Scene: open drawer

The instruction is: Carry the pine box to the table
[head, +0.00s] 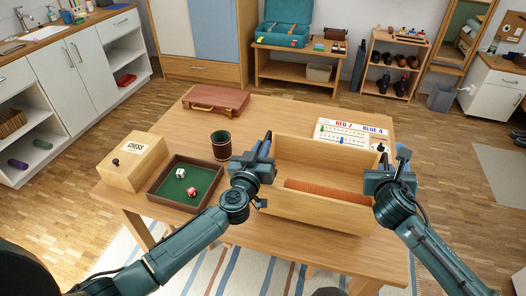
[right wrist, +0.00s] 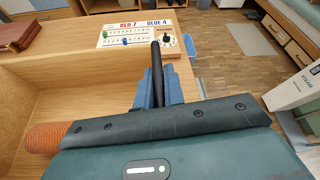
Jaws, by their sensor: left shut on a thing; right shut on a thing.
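The pine box (head: 318,212) is an open-topped, pale wooden box with a rust-orange ribbed roll (head: 325,191) inside. It is over the front right part of the wooden table (head: 280,112); I cannot tell whether it touches the top. My left gripper (head: 262,152) is shut at its left end and my right gripper (head: 386,166) at its right end. In the right wrist view my blue fingers (right wrist: 157,92) close around a dark bar at the box's end. The pine box's inside (right wrist: 80,95) shows left of them. The left fingertips are partly hidden.
A chess box (head: 133,163), a green-lined dice tray (head: 183,183), a dark cup (head: 220,145) and a brown case (head: 215,101) stand on the table's left. A scoreboard (head: 352,131) lies behind the pine box. The table's middle, behind the cup, is mostly clear.

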